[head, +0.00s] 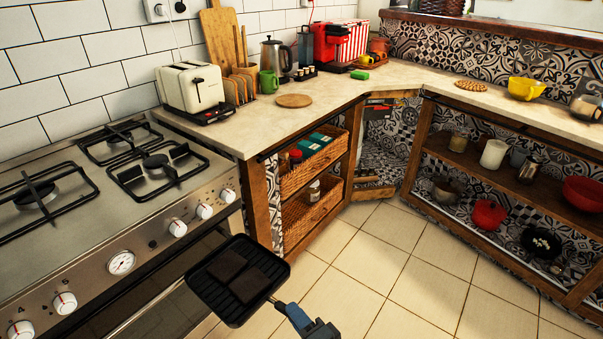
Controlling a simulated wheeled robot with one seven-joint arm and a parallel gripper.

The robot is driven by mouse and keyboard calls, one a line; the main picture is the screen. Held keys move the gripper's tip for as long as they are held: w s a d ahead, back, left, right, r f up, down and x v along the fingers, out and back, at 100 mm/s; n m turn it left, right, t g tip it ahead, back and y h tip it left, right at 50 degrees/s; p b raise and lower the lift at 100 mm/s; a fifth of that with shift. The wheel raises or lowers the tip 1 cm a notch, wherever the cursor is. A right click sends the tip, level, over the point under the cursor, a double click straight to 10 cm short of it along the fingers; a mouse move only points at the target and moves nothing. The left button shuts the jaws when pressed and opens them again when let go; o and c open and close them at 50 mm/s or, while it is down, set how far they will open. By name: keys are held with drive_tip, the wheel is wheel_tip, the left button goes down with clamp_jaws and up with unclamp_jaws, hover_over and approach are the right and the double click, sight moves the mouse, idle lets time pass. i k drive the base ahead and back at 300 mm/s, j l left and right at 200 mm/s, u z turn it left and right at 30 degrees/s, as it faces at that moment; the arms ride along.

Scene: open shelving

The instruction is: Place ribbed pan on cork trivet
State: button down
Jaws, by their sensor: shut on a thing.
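My gripper (283,306) is shut on the pan's handle and holds the pan in the air in front of the stove, above the floor. A plain round tan disc (294,101), which looks like the cork trivet, lies flat and bare on the left counter, beyond the pan. A second round mat (472,86), with a woven-looking pattern, lies on the right counter; I cannot tell its material.
The gas stove (60,262) fills the left. A toaster (192,88), green mug (268,82) and kettle (276,58) stand left of and behind the disc. The counter (335,98) right of it is clear. A yellow bowl (526,88) stands right. Open tiled floor (390,270) lies between.

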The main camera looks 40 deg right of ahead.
sight(299, 100)
drive_tip(key=i+l, duration=0.1)
drive_tip(key=l, duration=1.95)
